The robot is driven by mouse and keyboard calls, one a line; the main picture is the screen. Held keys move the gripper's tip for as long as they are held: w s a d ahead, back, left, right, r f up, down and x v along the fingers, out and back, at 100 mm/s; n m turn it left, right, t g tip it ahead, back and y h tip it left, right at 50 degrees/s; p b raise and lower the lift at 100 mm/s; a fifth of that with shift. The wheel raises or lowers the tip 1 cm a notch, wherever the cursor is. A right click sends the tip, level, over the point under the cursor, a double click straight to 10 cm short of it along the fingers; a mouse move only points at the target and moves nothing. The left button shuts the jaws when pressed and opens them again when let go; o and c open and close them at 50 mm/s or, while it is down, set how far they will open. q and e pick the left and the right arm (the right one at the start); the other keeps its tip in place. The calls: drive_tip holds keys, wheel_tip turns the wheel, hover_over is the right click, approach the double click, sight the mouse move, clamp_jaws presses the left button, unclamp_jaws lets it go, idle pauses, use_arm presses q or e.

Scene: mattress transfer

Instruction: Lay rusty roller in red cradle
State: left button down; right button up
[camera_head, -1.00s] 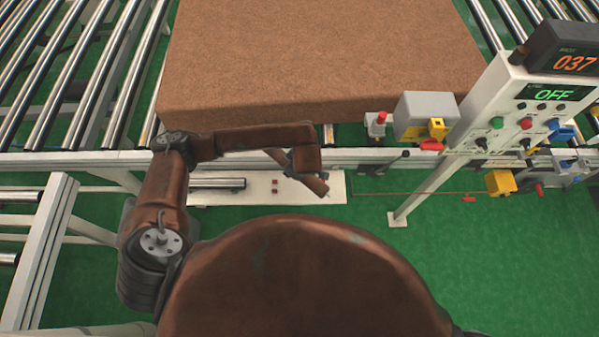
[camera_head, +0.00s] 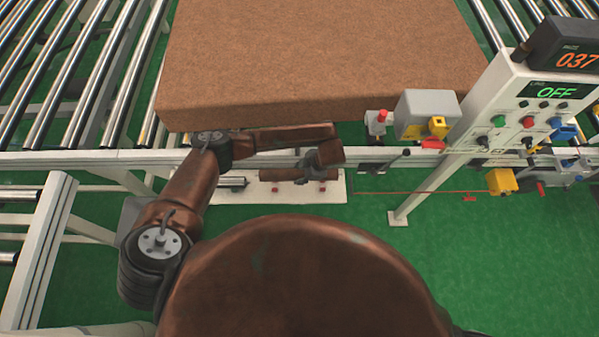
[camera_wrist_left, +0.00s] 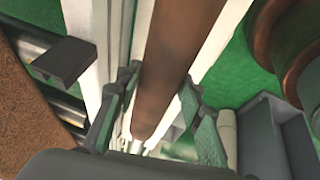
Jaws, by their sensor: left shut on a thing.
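The rusty roller (camera_head: 284,174) is a brown rod lying level along the white tray, above the red cradle. The red cradle (camera_head: 275,188) shows as small red blocks just below the roller's near side, with another red block (camera_head: 322,188) to the right. I cannot tell whether the roller touches them. My left gripper (camera_head: 312,167) is shut on the roller near its right part, and the arm hides some of it. In the left wrist view the roller (camera_wrist_left: 175,55) runs lengthwise between the two fingers (camera_wrist_left: 155,118). My right gripper is not in view.
A steel roller (camera_head: 232,182) lies on the white tray (camera_head: 240,197), left of the cradle. The conveyor rail (camera_head: 80,160) passes just behind. A large brown mattress block (camera_head: 320,60) lies beyond. A control panel (camera_head: 520,100) and a grey box (camera_head: 428,110) stand to the right.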

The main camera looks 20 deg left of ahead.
use_arm(q)
drive_tip(key=shift+f+b, duration=1.1)
drive_tip(key=shift+f, duration=0.9)
drive_tip(key=shift+f+b, duration=1)
drive_tip(key=shift+f, duration=0.3)
drive_tip(key=c, duration=1.7)
unclamp_jaws()
drive_tip(key=o, duration=0.5)
drive_tip(key=shift+c, duration=0.2)
drive_tip(key=v, duration=1.2)
